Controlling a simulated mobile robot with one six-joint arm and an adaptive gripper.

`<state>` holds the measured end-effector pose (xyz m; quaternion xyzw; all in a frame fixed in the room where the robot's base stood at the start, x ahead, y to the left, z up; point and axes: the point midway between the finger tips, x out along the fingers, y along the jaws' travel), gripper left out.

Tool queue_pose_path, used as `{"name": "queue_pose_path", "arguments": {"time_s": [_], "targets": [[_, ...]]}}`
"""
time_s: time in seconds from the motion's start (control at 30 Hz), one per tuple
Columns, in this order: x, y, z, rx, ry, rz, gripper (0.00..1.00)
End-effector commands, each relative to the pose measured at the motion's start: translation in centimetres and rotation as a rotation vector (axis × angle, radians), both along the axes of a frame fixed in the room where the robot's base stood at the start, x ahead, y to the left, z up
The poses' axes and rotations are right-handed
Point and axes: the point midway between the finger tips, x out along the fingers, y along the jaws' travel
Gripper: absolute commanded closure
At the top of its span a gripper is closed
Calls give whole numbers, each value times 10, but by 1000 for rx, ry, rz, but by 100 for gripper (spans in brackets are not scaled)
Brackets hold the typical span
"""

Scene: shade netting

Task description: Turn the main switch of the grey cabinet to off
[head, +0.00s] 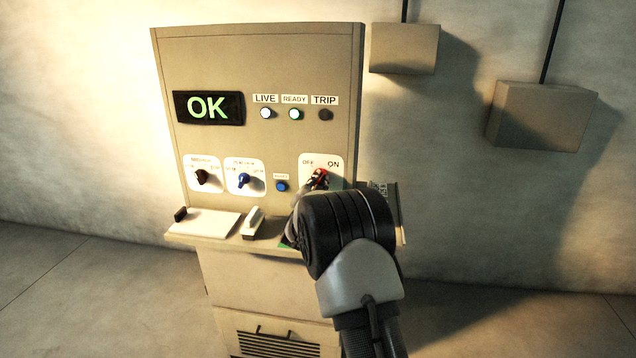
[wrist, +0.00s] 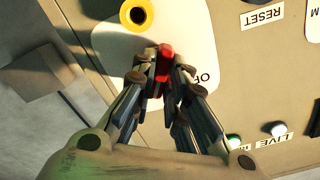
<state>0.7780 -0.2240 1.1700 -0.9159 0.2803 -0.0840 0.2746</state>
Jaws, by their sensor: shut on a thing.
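The grey cabinet (head: 260,60) stands against the wall with its panel facing me. Its main switch has a red handle (head: 322,173) on a white plate (head: 335,163) marked OFF at left and ON at right. The handle appears to lean up and right, towards ON. In the wrist view the red handle (wrist: 163,62) sits between my fingertips. My gripper (wrist: 160,78) is shut on it; in the head view the gripper (head: 317,183) partly hides the switch. The ON label is not visible in the wrist view, and OFF is partly covered.
The display (head: 208,108) reads OK. The LIVE lamp (head: 265,113) is white and READY (head: 295,114) green; TRIP (head: 325,115) is dark. Two selector knobs (head: 201,177) and a blue button (head: 281,186) sit left of the switch. A shelf (head: 185,237) juts out below, carrying small items.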

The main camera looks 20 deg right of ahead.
Motion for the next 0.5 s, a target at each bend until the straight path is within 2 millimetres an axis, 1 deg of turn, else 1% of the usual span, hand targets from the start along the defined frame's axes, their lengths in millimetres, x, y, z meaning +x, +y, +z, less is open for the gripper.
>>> {"name": "queue_pose_path", "arguments": {"time_s": [0.5], "targets": [[0,0,1,-402,273,0,100]]}}
